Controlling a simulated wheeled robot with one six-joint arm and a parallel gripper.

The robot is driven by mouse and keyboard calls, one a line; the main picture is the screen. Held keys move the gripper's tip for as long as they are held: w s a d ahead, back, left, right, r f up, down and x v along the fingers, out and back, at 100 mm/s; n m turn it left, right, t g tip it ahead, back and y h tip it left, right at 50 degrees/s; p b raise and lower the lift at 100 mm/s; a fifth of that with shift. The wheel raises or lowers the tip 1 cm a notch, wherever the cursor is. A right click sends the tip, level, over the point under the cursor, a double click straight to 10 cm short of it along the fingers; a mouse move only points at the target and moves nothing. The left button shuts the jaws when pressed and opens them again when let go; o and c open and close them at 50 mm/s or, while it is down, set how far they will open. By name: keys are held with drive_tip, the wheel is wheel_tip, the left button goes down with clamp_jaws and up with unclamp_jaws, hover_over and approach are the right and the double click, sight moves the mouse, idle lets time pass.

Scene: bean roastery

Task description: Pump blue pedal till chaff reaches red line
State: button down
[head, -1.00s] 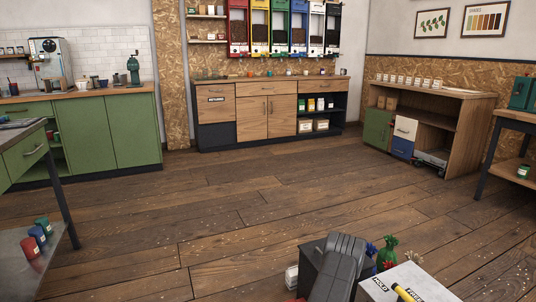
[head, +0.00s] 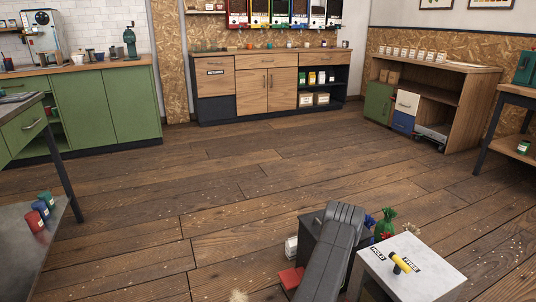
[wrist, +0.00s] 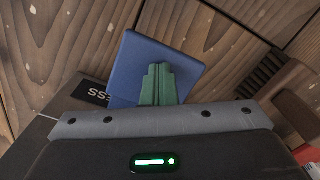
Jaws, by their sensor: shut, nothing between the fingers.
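In the wrist view the blue pedal (wrist: 183,62) is a flat square plate above the wood floor. My gripper (wrist: 158,72) has green fingers shut together with nothing between them. The fingers overlap the lower middle of the pedal; I cannot tell whether they touch it. A dark label (wrist: 96,94) ending in "ESS" lies left of the pedal, partly hidden. In the head view my arm runs down out of the bottom edge, so the gripper and pedal are hidden there. I see no chaff column or red line in either view.
A pale box (head: 430,275) marked HOLD and FREE carries a yellow-handled lever (head: 401,264). A red block (head: 291,277) lies left of my arm. The wood floor (head: 200,215) ahead is mostly clear between cabinets and tables.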

wheel_tip(320, 180, up, 7)
drive_tip(key=p, duration=0.3)
idle(1.4)
wheel_tip(320, 180, down, 3)
drive_tip(key=b, duration=0.3)
drive_tip(key=shift+f+b, duration=0.65)
drive_tip(key=shift+b, duration=0.05)
idle(1.9)
drive_tip(key=shift+f+b, duration=1.25)
drive_tip(key=shift+f, duration=0.2)
